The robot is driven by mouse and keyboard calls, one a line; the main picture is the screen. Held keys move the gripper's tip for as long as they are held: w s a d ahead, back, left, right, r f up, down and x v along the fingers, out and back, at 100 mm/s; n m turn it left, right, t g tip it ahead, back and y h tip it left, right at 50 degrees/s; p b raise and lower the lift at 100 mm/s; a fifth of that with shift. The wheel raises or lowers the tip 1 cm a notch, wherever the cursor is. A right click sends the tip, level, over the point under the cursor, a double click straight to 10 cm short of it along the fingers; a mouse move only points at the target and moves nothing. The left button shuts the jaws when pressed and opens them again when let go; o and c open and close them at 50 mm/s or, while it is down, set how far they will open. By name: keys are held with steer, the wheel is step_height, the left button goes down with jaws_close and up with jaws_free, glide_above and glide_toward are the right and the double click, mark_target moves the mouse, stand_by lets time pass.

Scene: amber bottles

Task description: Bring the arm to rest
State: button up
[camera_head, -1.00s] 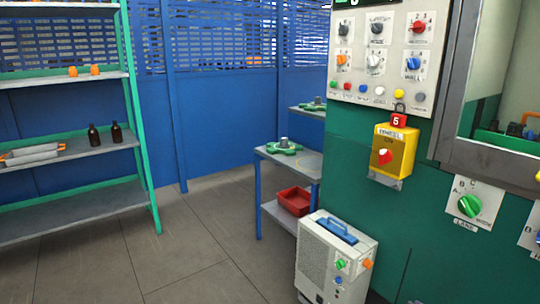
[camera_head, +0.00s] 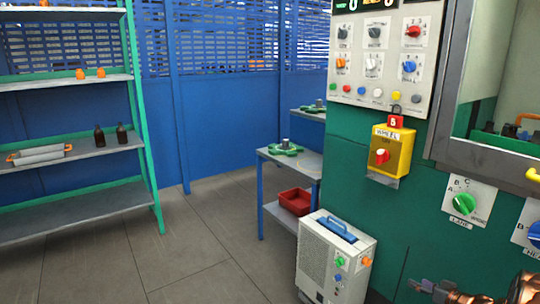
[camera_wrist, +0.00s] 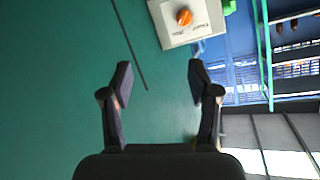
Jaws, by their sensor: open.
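My gripper (camera_wrist: 160,82) shows in the wrist view, its two dark fingers wide apart with nothing between them. Beyond it lie a green surface and a pale plate with an orange knob (camera_wrist: 184,17), apart from the fingers. Two dark amber bottles, one left (camera_head: 99,136) and one right (camera_head: 121,133), stand upright on the middle board of the shelf (camera_head: 85,151), far from the machine.
The green machine (camera_head: 365,190) with knobs and a yellow switch box (camera_head: 391,152) fills the right. A pale box unit (camera_head: 335,262) stands before it. A side table (camera_head: 305,165) holds a green-based part; a red bin (camera_head: 294,201) sits below. Open floor (camera_head: 190,250) lies left.

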step_height(320, 180, up, 11)
steer(key=w+m+g+h, duration=0.1)
steer(key=w+g+h, duration=0.15)
steer(key=h, duration=0.45)
steer(key=s+a+r+m+g+h, duration=0.1)
steer(key=s+a+r+g+h, duration=0.1)
steer(key=s+a+r+g, duration=0.35)
steer(key=s+a+r+n+g+y, duration=0.1)
steer(key=s+a+g+y, duration=0.15)
steer(key=s+a, duration=1)
steer(key=s+a+r+n+g+y, duration=0.1)
steer(key=s+a+g, duration=0.2)
steer(key=s+a, duration=0.9)
steer(key=s+a+r+g+y, duration=0.15)
steer(key=s+a, duration=0.65)
steer(key=s, duration=0.8)
step_height(320, 180, up, 20)
steer(key=s+p, duration=0.1)
steer(key=p, duration=1.8)
